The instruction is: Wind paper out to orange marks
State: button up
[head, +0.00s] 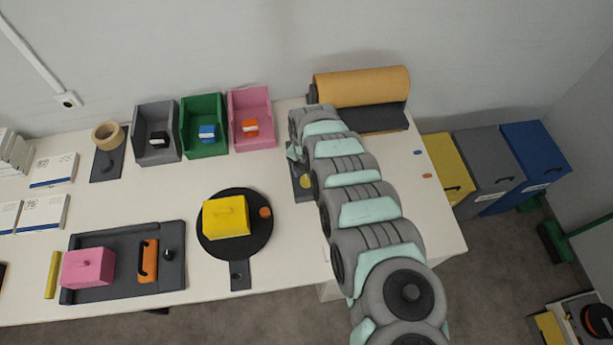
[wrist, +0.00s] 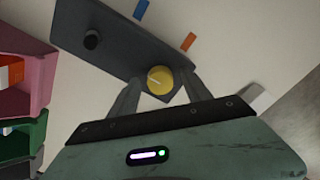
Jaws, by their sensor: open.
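A tan paper roll (head: 362,86) lies on a dark grey holder (head: 375,120) at the back of the table. In the head view, a small orange mark (head: 427,176) and a blue mark (head: 418,152) sit near the right table edge. The wrist view shows an orange mark (wrist: 188,41) and a blue mark (wrist: 141,9) beside a dark grey plate (wrist: 118,45). The plate carries a yellow knob (wrist: 158,80) with a white line and a black knob (wrist: 91,39). My gripper (wrist: 161,77) is open, its fingers on either side of the yellow knob; contact is unclear.
Grey (head: 156,132), green (head: 204,126) and pink (head: 250,119) bins stand left of my arm. A black turntable (head: 235,252) bears a yellow block. A dark tray (head: 203,250) holds a pink block. Yellow, grey and blue floor bins (head: 535,150) stand right of the table.

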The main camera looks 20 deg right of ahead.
grip_shut()
dwell(0.7)
